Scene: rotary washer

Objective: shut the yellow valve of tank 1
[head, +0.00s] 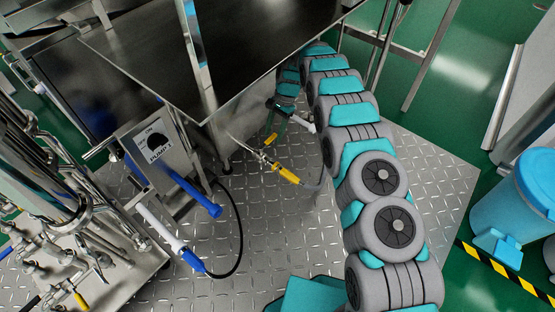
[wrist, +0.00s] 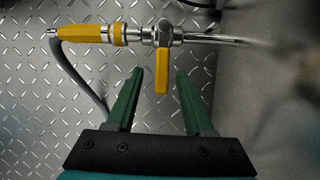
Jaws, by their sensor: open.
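The yellow valve handle (wrist: 162,72) shows in the wrist view, standing crosswise to its metal pipe (wrist: 205,38). A yellow hose fitting (wrist: 85,33) is on the same line to the left. My gripper (wrist: 160,73) is open, with one green finger on each side of the handle's lower part. Gaps show on both sides, and I see no contact; the depth between fingertips and handle is hard to tell. In the head view the handle (head: 270,139) is small, beside my gripper (head: 277,125) under the tank's edge, with the yellow fitting (head: 286,174) nearer.
A steel tank (head: 210,50) overhangs the valve area. A control box (head: 158,140) with a knob and blue-ended pipes (head: 205,200) stand to the left. A blue bin (head: 515,200) is at the right. The diamond-plate floor (head: 260,240) has free room in front.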

